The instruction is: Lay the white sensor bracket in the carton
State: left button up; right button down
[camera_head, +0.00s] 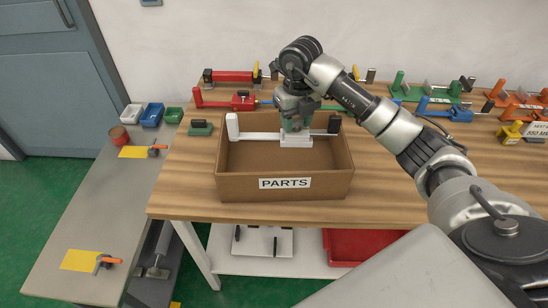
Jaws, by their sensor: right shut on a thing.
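The carton (236,190) is an open brown box labelled PARTS, standing on the wooden bench near its front edge. The white sensor bracket (258,136) is a long white bar with an upright white post at its left end and a dark knob at its right end. My right gripper (296,136) points down over the back half of the carton and is shut on the middle of the bracket. The bracket lies across the carton's opening, left to right. I cannot tell whether it touches the carton. The fingertips are partly hidden. My left gripper is not in view.
Several red, green, blue and orange brackets stand along the back of the bench (185,185). A small green block (200,128) sits left of the carton. A grey side table (95,215) holds small bins. A red tray (360,245) is on the shelf below.

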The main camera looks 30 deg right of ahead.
notch_tip(320, 180, down, 6)
jog(key=shift+s+r+p, duration=0.1)
jog(key=shift+s+p, duration=0.05)
jog(key=shift+p, duration=0.35)
jog(key=shift+f, duration=2.05)
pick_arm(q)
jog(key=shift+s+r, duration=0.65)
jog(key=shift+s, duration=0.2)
pick_arm(e)
jog(key=shift+f, duration=0.15)
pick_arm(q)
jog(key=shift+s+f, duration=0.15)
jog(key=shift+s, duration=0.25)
pick_arm(e)
jog(key=c, duration=0.6)
grip_release()
